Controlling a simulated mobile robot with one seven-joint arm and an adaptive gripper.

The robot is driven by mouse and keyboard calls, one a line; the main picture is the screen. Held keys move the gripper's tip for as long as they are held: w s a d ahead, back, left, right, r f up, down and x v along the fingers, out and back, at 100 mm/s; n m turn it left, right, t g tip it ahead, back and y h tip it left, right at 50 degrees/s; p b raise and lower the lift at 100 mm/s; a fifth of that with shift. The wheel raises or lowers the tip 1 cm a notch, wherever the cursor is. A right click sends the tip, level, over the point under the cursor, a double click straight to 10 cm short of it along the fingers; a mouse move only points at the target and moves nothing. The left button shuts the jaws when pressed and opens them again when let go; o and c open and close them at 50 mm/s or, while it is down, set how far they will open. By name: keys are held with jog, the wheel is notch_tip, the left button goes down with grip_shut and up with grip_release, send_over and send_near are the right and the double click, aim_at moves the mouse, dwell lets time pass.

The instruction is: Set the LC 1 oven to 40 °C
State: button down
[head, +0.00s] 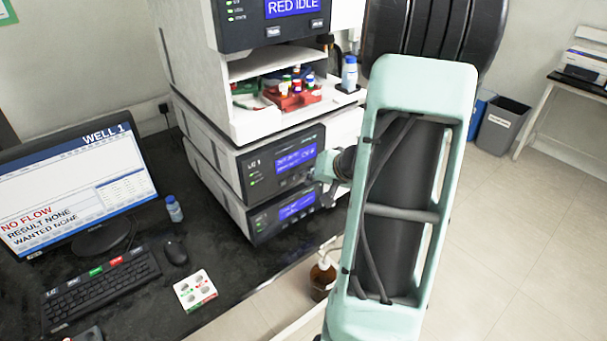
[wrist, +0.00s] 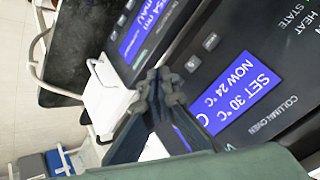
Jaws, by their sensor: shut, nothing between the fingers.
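The LC 1 oven (head: 240,187) is the middle module of the stack in the head view. In the wrist view, its dark front panel (wrist: 285,75) is marked COLUMN OVEN. Its blue display (wrist: 240,92) reads SET 30 °C, NOW 24 °C. Small buttons (wrist: 191,64) and (wrist: 210,41) sit on the panel beside the display. My gripper (wrist: 162,88) is shut and empty, with its fingertips in front of the panel near the buttons; I cannot tell whether they touch it. In the head view my gripper (head: 322,172) is at the right end of the oven's front.
Below the oven is another module with a blue display (head: 297,206). Above it, a bay holds a red vial rack (head: 292,98). A monitor (head: 75,180), keyboard (head: 100,285) and mouse (head: 174,252) stand at left. A brown bottle (head: 322,278) is below the bench edge.

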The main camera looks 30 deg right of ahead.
jog(key=shift+w, duration=0.1)
jog(key=shift+w+b, duration=0.3)
jog(key=shift+b, duration=0.2)
jog(key=shift+w+b, duration=0.3)
jog(key=shift+w, duration=0.15)
dwell(0.5)
jog(key=shift+s, duration=0.1)
jog(key=shift+s+b, duration=0.55)
jog(key=shift+s, duration=0.2)
jog(key=shift+b, duration=0.6)
jog(key=shift+w, duration=0.1)
jog(key=shift+w+b, duration=0.3)
